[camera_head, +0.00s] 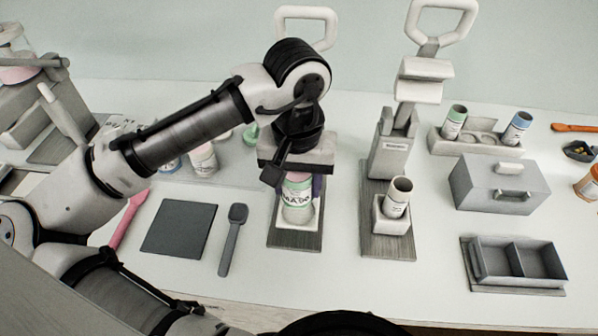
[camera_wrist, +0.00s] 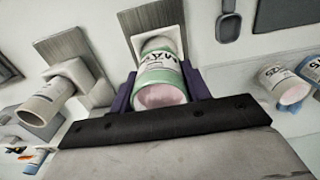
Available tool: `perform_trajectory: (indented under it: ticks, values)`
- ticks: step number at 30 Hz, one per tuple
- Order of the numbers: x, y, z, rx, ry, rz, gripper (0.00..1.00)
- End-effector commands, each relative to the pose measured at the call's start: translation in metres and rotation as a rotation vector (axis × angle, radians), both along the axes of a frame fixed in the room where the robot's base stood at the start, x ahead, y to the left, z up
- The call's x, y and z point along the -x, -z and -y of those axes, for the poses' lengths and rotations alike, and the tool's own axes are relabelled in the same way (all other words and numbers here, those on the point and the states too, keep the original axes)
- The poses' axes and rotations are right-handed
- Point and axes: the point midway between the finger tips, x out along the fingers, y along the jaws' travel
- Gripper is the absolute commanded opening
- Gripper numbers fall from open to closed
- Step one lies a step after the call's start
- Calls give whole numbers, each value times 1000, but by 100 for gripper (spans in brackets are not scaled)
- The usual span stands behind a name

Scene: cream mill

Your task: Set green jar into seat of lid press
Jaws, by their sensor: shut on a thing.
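The green jar (camera_head: 297,198) has a green band at its top and a white label; it stands about upright. My gripper (camera_head: 298,186) is shut on it, with purple fingers on both sides. In the wrist view the jar (camera_wrist: 160,78) shows its pinkish open top between my gripper's fingers (camera_wrist: 159,88). The lid press (camera_head: 284,239) has a grey base, a pale seat (camera_head: 312,218) and a white handle (camera_head: 306,13) behind my arm. The jar's lower end is at the seat; I cannot tell whether it rests on the seat's floor.
A second press (camera_head: 388,246) at right holds a white cup (camera_head: 398,197). A rack (camera_head: 480,150) with two jars, a grey box (camera_head: 498,186) and a divided tray (camera_head: 515,266) stand farther right. A dark mat (camera_head: 179,228) and grey scoop (camera_head: 233,240) lie left.

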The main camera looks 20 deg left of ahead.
Motion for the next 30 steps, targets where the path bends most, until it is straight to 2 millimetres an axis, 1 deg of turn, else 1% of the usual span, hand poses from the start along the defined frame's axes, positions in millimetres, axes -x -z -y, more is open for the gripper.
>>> perform_trajectory:
  ticks: [8, 18, 21, 30]
  values:
    - [1, 7, 0, 0, -1, 0, 23]
    - [1, 33, 0, -1, -1, -1, 23]
    - [1, 37, 0, 0, -1, 0, 23]
    - [0, 38, 0, 1, 0, 0, 23]
